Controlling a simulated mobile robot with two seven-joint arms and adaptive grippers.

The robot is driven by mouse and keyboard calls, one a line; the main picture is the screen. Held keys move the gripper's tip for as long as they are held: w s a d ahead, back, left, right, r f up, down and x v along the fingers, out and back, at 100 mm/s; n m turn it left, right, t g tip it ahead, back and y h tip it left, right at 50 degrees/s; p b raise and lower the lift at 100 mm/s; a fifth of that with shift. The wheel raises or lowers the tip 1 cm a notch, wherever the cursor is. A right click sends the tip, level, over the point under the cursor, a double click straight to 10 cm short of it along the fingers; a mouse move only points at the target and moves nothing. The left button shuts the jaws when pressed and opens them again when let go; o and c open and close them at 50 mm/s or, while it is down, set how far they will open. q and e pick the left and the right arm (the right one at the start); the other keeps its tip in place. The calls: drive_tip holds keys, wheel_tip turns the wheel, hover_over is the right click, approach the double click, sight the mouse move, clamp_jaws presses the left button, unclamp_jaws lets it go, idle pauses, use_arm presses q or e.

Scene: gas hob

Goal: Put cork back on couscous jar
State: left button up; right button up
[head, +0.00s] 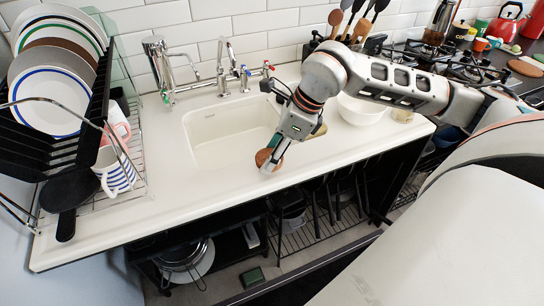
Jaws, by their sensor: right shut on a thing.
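My right gripper (272,160) reaches in from the right over the front edge of the white counter, just in front of the sink. It is shut on a brown, round piece that looks like the cork (262,157); the fingers hide part of it. A small beige glass jar (402,116), perhaps the couscous jar, stands on the counter at the right, beyond the arm; its top is too small to make out. A yellowish-green object (319,131) shows partly behind the gripper's wrist, and I cannot tell what it is. My left gripper is not in view.
A white bowl (362,110) stands under my right arm. The sink (228,135) with taps is at the middle. A dish rack (75,120) with plates and mugs fills the left. The gas hob (440,60) is at the back right. The counter (165,200) is clear at front left.

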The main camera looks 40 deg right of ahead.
use_arm(q)
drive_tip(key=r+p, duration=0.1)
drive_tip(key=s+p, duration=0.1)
drive_tip(key=p, duration=0.1)
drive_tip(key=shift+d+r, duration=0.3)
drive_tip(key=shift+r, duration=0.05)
use_arm(e)
wheel_tip(320, 180, up, 19)
drive_tip(key=shift+f, duration=0.15)
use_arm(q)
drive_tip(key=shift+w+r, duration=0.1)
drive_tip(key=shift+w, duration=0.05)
